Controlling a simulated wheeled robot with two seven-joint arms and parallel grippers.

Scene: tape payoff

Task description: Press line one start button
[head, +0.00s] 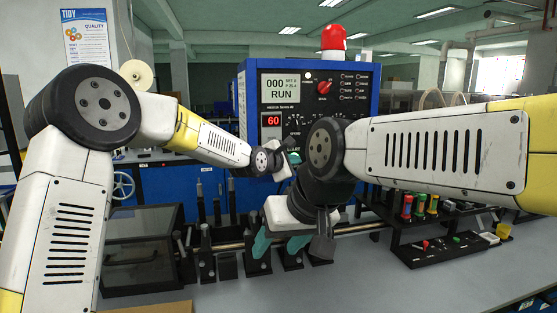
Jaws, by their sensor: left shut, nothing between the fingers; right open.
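The blue control cabinet (250,90) stands ahead, with a "RUN" sign, a red display (271,120) reading 60, and a red knob (325,88). My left gripper (292,158) is shut and empty, in front of the lower part of the panel. A small green-teal patch shows at its tip; I cannot tell whether it is a fingertip or a button. The line one start button cannot be made out, and my arms hide part of the panel. My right gripper (288,245) is open and empty, pointing down, lower in the picture, over the row of black fixtures.
A red beacon (333,38) tops the cabinet. Black fixtures and a metal rail (350,228) run along the bench. A black rack (405,222) with coloured spools and a tray (450,250) stand at right. The grey bench front (380,290) is clear.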

